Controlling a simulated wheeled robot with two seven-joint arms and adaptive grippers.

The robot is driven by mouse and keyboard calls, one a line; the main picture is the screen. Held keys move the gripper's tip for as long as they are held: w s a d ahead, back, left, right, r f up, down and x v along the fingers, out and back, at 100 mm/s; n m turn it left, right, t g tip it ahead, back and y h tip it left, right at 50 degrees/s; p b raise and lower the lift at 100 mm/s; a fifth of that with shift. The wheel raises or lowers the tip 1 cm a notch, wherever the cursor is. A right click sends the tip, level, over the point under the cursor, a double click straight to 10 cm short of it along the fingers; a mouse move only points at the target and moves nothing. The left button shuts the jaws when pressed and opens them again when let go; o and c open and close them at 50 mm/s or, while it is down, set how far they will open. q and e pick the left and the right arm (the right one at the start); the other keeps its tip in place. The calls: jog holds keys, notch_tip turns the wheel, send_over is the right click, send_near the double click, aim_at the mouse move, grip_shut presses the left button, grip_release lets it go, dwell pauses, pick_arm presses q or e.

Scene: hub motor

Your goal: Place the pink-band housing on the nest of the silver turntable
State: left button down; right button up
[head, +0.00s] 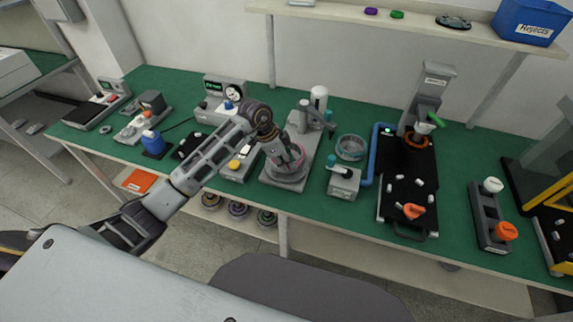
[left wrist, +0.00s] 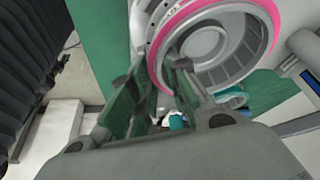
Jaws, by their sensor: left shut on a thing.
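The pink-band housing (head: 296,153) is a grey round part with a pink ring, at the middle of the bench in the head view. It shows large at the top of the left wrist view (left wrist: 262,10). My left gripper (head: 277,147) is shut on its rim, reaching in from the left. The silver turntable (head: 286,179) seems to be the grey round base right below the housing; its nest is hidden. I cannot tell whether the housing touches it. My right gripper is not in view.
A grey column (head: 303,115) stands close behind the housing. A grey box with a teal knob (head: 344,183) and a clear round dish (head: 351,148) are to the right. A control box with a yellow button (head: 237,168) is to the left. A shelf (head: 415,15) runs above the bench.

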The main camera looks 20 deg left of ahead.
pick_arm(q)
jog(key=shift+f, duration=0.7)
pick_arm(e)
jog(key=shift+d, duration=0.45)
pick_arm(q)
jog(key=shift+f, duration=0.1)
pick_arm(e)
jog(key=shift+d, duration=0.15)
pick_arm(q)
jog(key=c, duration=1.4)
grip_release()
jog(key=shift+f, duration=0.1)
jog(key=shift+o, duration=0.2)
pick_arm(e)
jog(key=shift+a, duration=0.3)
